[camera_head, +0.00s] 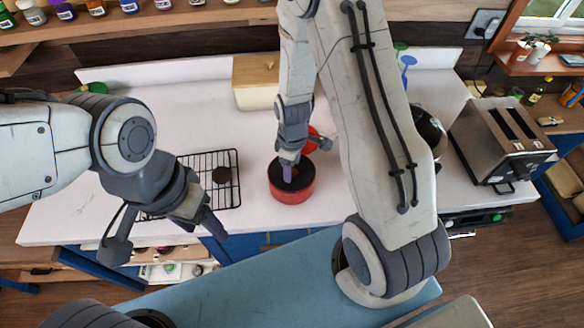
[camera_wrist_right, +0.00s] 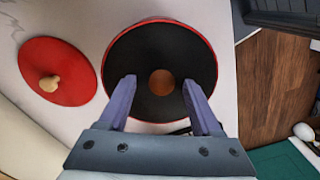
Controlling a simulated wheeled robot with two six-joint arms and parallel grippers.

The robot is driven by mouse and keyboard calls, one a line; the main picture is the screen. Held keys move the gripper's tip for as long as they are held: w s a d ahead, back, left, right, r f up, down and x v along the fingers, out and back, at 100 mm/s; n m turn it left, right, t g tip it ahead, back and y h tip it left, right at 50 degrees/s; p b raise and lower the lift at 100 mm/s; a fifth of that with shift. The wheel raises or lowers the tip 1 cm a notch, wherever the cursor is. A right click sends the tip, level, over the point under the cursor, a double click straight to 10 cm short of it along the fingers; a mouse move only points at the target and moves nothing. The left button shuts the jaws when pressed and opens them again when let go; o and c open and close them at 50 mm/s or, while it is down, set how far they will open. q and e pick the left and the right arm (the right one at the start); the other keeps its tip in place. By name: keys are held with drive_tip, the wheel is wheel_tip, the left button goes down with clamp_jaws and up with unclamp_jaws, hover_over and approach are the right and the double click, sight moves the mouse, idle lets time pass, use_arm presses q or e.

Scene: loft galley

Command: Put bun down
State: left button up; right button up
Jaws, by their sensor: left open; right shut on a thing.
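A small round brown bun (camera_wrist_right: 162,82) shows between the fingertips of my right gripper (camera_wrist_right: 160,85) in the right wrist view, against the black inside of a red pot (camera_wrist_right: 121,113). In the head view my right gripper (camera_head: 289,170) reaches down into the open red pot (camera_head: 292,193). It is shut on the bun, though the exact contact is hard to see. My left gripper (camera_head: 165,232) is open and empty, in front of the wire rack (camera_head: 200,157). A dark round piece (camera_head: 221,175) lies on the rack.
A red lid with a pale knob (camera_wrist_right: 60,70) lies beside the pot, partly hidden by my arm in the head view. A toaster (camera_head: 500,140) stands at the right. A wooden box (camera_head: 256,80) stands at the back. White counter is clear behind the rack.

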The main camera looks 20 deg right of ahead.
drive_tip(key=shift+f+b, duration=0.4)
drive_tip(key=o, duration=1.3)
drive_tip(key=shift+o, duration=0.2)
drive_tip(key=shift+r, duration=0.25)
wheel_tip(320, 180, up, 12)
drive_tip(key=f+b, duration=0.1)
drive_tip(key=b, duration=0.1)
drive_tip(key=s+a+r+m, duration=0.1)
drive_tip(key=s+a+r, duration=0.3)
drive_tip(key=s, duration=0.5)
drive_tip(key=s+a+r+m, duration=0.1)
drive_tip(key=s+a+r, duration=0.3)
drive_tip(key=s+a, duration=0.4)
drive_tip(key=shift+s+a+r+y, duration=0.3)
drive_tip(key=shift+s+r+y, duration=0.1)
drive_tip(key=shift+s, duration=0.2)
